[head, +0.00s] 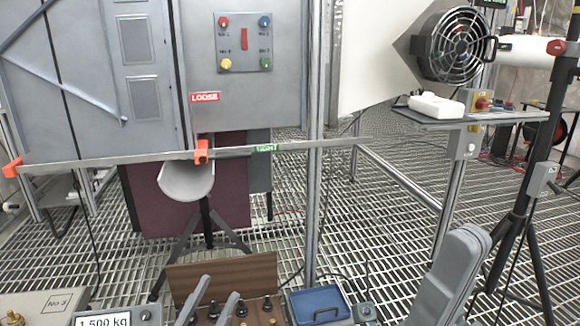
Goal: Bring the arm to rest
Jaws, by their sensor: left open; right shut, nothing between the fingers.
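My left gripper (212,296) shows at the bottom, left of centre, with its two grey fingers apart and nothing between them. It is in front of a brown panel and over a group of small dark knobbed parts. My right gripper (474,240) rises from the bottom at the right. Its grey fingers are together, with nothing held, and it stands over the grating floor, clear of the shelf behind it. The rest of both arms is out of view.
A blue tray (318,304) and a brown panel (222,279) are near the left gripper. A rail (105,162) crosses behind. A shelf (440,121) and tripod (515,225) stand right. Grating floor lies between.

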